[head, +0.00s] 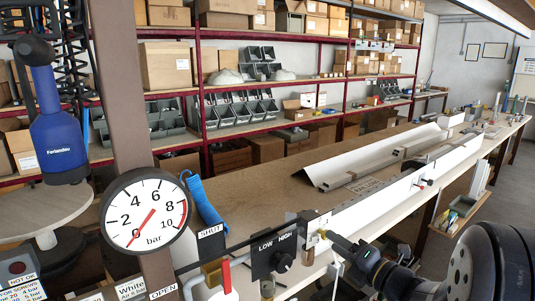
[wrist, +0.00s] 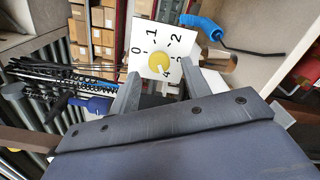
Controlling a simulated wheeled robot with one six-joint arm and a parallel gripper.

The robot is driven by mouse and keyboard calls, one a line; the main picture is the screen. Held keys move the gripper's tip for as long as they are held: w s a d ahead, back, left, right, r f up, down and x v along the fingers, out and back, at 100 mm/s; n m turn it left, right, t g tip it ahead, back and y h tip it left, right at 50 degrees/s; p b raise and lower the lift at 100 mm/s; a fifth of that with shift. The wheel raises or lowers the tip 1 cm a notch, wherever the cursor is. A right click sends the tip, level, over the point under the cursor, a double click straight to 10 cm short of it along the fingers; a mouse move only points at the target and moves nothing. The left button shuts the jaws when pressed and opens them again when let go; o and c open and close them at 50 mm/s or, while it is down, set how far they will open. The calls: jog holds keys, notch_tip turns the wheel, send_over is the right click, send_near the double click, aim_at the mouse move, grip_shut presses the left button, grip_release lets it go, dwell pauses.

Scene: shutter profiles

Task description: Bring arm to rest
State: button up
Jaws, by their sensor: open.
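My gripper (wrist: 160,69) is open in the wrist view, its two grey fingers spread apart with nothing seen held between them. Beyond the fingertips is a white square dial plate (wrist: 152,45) numbered 0 to 4, with a yellow round centre (wrist: 159,64). I cannot tell whether the fingers touch it. In the head view my dark arm (head: 400,280) reaches in from the lower right. Its gripper end (head: 328,236) is small there, close to the bench's front fittings, right of the LOW/HIGH switch box (head: 273,256).
A bar gauge (head: 145,212) with its red needle near 0 stands at front left, beside a brown post (head: 122,90). A long white profile (head: 375,155) lies on the bench (head: 250,190). Shelves with boxes line the back.

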jog(key=w+n+b, duration=0.1)
jog(key=n+b, duration=0.6)
jog(key=a+n+b, duration=0.1)
jog(key=n+b, duration=0.6)
jog(key=w+n+b, duration=0.1)
jog(key=n+b, duration=0.6)
jog(key=shift+w+a+n, duration=0.25)
jog(key=shift+w+n, duration=0.1)
jog(key=shift+n, duration=0.05)
dwell(0.4)
